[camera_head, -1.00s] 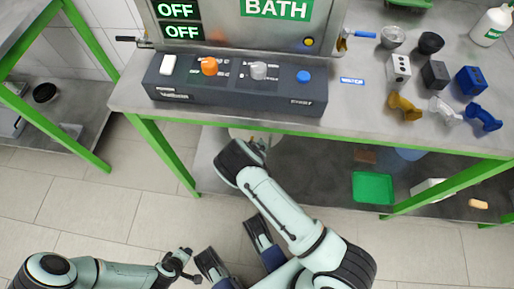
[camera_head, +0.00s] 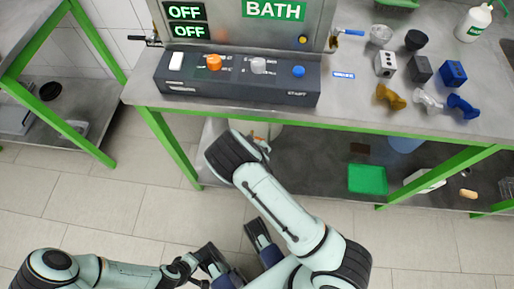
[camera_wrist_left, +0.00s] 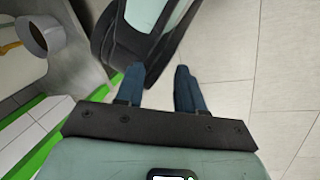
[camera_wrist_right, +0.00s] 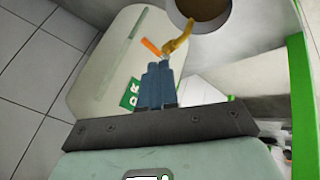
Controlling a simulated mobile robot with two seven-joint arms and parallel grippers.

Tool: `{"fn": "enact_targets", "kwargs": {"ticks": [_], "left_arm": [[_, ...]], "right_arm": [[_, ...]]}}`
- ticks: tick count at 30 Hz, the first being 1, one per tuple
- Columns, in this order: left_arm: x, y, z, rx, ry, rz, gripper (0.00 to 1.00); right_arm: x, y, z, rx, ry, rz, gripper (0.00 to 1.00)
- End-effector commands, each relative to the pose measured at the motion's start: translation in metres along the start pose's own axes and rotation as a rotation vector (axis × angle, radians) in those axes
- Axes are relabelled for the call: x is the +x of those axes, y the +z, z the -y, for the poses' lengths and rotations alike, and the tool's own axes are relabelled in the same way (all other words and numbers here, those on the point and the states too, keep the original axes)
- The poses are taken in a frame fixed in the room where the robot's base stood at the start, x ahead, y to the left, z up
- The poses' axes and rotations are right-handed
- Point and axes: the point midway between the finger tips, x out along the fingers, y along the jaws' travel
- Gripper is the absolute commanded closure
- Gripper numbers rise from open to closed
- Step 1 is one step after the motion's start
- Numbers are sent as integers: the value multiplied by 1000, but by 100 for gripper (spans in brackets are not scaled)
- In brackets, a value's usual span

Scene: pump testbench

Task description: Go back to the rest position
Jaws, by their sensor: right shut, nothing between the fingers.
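My left gripper (camera_wrist_left: 158,70) is open and empty in the left wrist view, its two blue fingers apart above the tiled floor.
The green-framed bench (camera_head: 440,119) carries the BATH machine, a control box (camera_head: 236,90) with knobs, and several small parts on the right. A green tray (camera_head: 367,180) is on the lower shelf. Another bench (camera_head: 30,50) stands left. Open tiled floor lies in front.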

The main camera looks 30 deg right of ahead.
Motion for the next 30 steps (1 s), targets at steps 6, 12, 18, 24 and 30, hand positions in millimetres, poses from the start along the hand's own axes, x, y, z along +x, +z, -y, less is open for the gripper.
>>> {"fn": "enact_targets", "kwargs": {"ticks": [6,12,18,24,30], "left_arm": [[0,2,0,0,0,5,62],[0,1,0,0,0,4,62],[-1,1,0,0,0,4,62],[-24,8,-6,2,1,21,62],[-84,27,-23,6,-1,91,62]], "right_arm": [[-2,0,0,0,0,0,100],[-2,0,0,0,0,0,100],[-2,1,0,0,0,0,100],[-19,44,1,59,-52,102,100],[-103,146,36,255,-251,379,100]]}}
